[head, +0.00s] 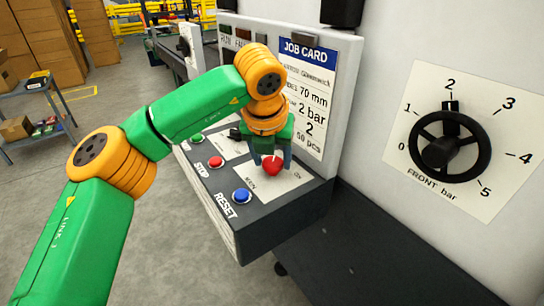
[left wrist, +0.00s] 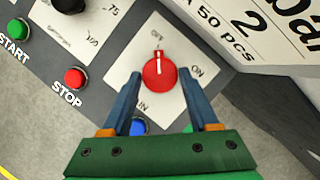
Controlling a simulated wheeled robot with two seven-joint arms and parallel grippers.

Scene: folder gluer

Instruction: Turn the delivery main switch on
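The main switch is a red round knob (head: 271,166) on a white plate at the right part of the sloped control panel. In the left wrist view the knob (left wrist: 159,72) has a white pointer line aimed at the OFF mark; the ON mark (left wrist: 197,71) is to its right. My left gripper (head: 270,158) is over the switch, pointing down at it. In the left wrist view its two blue fingers (left wrist: 160,76) are apart, one on each side of the knob, with gaps visible. Whether the tips reach down around the knob is unclear. My right gripper is not in view.
A blue RESET button (head: 242,195) is close in front of the switch. A red STOP button (head: 215,161) and green START button (head: 197,138) are to the left. The job card board (head: 312,90) rises behind. A black handwheel (head: 450,145) is on the wall at right.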

